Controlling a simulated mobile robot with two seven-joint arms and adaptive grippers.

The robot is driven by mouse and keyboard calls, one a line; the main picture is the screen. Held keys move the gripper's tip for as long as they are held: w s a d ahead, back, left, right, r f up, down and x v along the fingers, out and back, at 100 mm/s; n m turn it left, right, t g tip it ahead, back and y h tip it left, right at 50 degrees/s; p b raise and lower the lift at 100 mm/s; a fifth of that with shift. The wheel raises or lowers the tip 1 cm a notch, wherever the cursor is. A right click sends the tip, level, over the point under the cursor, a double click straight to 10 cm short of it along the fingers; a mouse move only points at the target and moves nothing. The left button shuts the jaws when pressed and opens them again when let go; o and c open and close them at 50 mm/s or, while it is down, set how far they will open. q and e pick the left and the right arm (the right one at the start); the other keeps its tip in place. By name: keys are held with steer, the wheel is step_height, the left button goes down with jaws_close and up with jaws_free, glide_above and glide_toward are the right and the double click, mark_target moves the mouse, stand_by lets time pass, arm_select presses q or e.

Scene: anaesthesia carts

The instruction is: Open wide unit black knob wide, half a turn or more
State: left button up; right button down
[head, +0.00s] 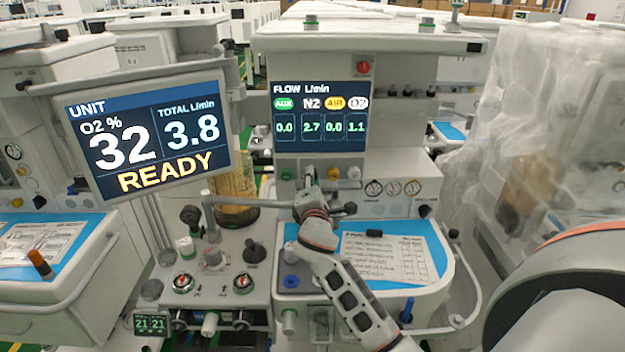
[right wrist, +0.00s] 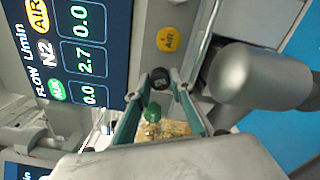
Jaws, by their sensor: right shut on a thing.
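The wide unit (head: 367,45) stands in the middle of the head view, with a row of knobs below its flow screen (head: 320,118). My right gripper (head: 308,180) reaches up to this row and covers the black knob there. In the right wrist view the two teal fingers of my right gripper (right wrist: 160,80) close on the black knob (right wrist: 160,77), one on each side. The screen reads AUX 0.0, N2 2.7, AIR 0.0 and O2 1.1. My left gripper is not in view.
A green knob (head: 286,173) sits left of the gripper; a yellow knob (head: 333,173) and a white knob (head: 354,173) sit right. The tilted monitor (head: 148,135) shows O2 32%, total 3.8, READY. A paper (head: 390,257) lies on the blue mat. Plastic sheeting (head: 545,110) covers the right-hand cart.

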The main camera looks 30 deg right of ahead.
steer(key=shift+w+r+n, duration=0.1)
steer(key=shift+n, duration=7.2)
steer(key=shift+r+n, duration=0.1)
steer(key=shift+n, duration=7.2)
steer(key=c, duration=1.8)
jaws_free()
steer(key=shift+o, duration=0.2)
steer(key=shift+f, duration=0.15)
